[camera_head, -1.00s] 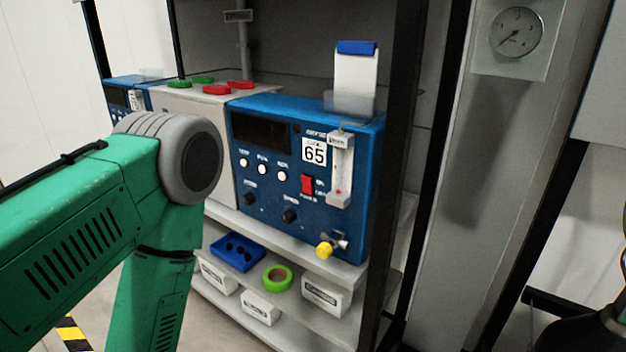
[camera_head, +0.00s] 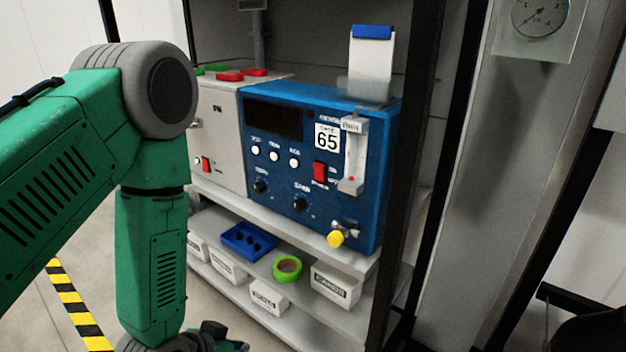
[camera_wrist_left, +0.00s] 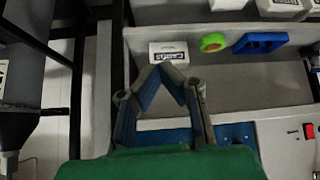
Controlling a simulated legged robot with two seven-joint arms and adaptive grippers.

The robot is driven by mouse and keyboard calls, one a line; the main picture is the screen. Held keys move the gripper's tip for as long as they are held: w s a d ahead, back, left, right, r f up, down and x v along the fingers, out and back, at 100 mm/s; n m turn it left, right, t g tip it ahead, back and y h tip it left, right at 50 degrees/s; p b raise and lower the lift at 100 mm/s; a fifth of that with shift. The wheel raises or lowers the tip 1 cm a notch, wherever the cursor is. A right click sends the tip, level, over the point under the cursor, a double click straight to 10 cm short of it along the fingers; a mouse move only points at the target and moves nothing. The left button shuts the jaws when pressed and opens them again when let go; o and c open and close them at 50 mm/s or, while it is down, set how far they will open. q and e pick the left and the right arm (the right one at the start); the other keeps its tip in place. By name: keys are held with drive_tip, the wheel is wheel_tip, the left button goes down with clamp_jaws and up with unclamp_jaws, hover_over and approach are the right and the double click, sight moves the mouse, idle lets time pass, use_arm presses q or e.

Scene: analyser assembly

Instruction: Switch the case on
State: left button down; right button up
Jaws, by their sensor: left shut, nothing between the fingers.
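The blue case (camera_head: 375,190) stands on the shelf, with a dark display, a "65" label, white buttons, black knobs and a red rocker switch (camera_head: 320,171). To its left is a grey-white case (camera_head: 222,135) with its own red switch (camera_head: 206,164). In the wrist view, that case (camera_wrist_left: 285,140) and its red switch (camera_wrist_left: 309,131) show at the right. My left gripper (camera_wrist_left: 165,67) is shut and empty, apart from both switches. In the head view it (camera_head: 232,346) is low at the bottom edge, partly cut off. I cannot tell either switch's position. My right gripper is not in view.
The lower shelf (camera_head: 320,310) holds a blue tray (camera_head: 262,246), a green tape roll (camera_head: 287,268) and white labelled boxes (camera_head: 335,287). A yellow knob (camera_head: 336,239) juts from the blue case's lower right. A black rack post (camera_head: 402,200) stands at the right.

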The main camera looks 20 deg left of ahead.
sight(317, 168)
use_arm(q)
drive_tip(key=w+r+t+h, duration=0.1)
drive_tip(key=w+r+t, duration=0.2)
drive_tip(key=r, duration=0.5)
drive_tip(key=w+r+m+t+h+b, duration=0.1)
drive_tip(key=w+r+t+h, duration=0.1)
drive_tip(key=w+r+t, duration=0.2)
drive_tip(key=w+d+r+m+t+h+b, duration=0.1)
drive_tip(key=w+r+t, duration=0.2)
drive_tip(key=w+r, duration=0.3)
wheel_tip(317, 168, up, 6)
drive_tip(key=shift+w+f+h, duration=0.15)
drive_tip(key=shift+w+h, duration=0.15)
drive_tip(key=shift+w, duration=0.1)
drive_tip(key=shift+w+d+b, duration=0.1)
drive_tip(key=shift+b, duration=0.2)
drive_tip(key=b+x, duration=0.1)
drive_tip(key=x, duration=1.2)
drive_tip(key=shift+w, duration=0.2)
drive_tip(key=shift+w+d+r, duration=0.1)
drive_tip(key=shift+w+r, duration=0.1)
drive_tip(key=shift+r, duration=0.05)
